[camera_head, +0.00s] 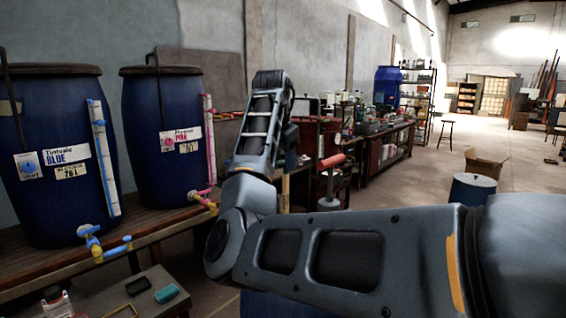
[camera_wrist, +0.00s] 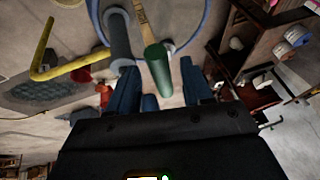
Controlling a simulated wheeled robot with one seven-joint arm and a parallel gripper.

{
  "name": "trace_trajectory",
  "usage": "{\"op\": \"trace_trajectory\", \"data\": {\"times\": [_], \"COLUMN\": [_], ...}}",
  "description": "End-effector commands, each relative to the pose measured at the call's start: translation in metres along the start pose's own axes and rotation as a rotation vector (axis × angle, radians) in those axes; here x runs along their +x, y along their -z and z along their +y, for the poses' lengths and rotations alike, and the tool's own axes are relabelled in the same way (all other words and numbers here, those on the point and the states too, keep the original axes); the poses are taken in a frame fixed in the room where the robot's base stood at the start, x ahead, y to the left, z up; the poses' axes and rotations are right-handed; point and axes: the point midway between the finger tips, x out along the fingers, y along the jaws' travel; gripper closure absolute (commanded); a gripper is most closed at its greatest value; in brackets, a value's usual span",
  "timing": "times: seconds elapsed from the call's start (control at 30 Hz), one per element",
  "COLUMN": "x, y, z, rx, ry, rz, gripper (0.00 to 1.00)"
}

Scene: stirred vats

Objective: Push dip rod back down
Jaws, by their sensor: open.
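The dip rod is a pale, marked wooden stick (camera_wrist: 146,22) with a dark green cylindrical grip (camera_wrist: 157,70) at its near end, in the wrist view. A short yellowish length of it (camera_head: 285,190) seems to show beside my arm in the head view. My gripper (camera_wrist: 160,64) is open, one finger on each side of the green grip in the picture. I see gaps on both sides, and cannot tell how deep the grip sits between the fingers. In the head view my arm hides the gripper and the green grip. The rod's lower end is not clear.
A grey cylinder (camera_wrist: 119,42) stands close beside the rod, with a yellow bent bar (camera_wrist: 44,55) further left. Two blue vats (camera_head: 60,150) (camera_head: 165,140) stand on a bench at the left. A red-orange handle (camera_head: 331,161) shows right of my arm. Open floor lies further right.

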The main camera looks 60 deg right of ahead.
Motion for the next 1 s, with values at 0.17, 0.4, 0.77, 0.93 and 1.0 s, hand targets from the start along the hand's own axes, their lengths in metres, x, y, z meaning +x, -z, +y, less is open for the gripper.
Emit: {"op": "trace_trajectory", "data": {"times": [0.17, 0.4, 0.77, 0.93, 1.0], "x": [0.017, 0.022, 0.021, 0.021, 0.021], "y": [0.0, 0.0, 0.0, 0.0, 0.0], "z": [0.0, 0.0, 0.0, 0.0, 0.0], "rx": [0.0, 0.0, -0.001, -0.001, 0.0], "ry": [0.0, 0.001, 0.001, 0.001, 0.001], "rz": [0.0, 0.001, 0.001, 0.0, 0.0], "gripper": [0.5, 0.5, 0.75, 0.92, 0.98]}}
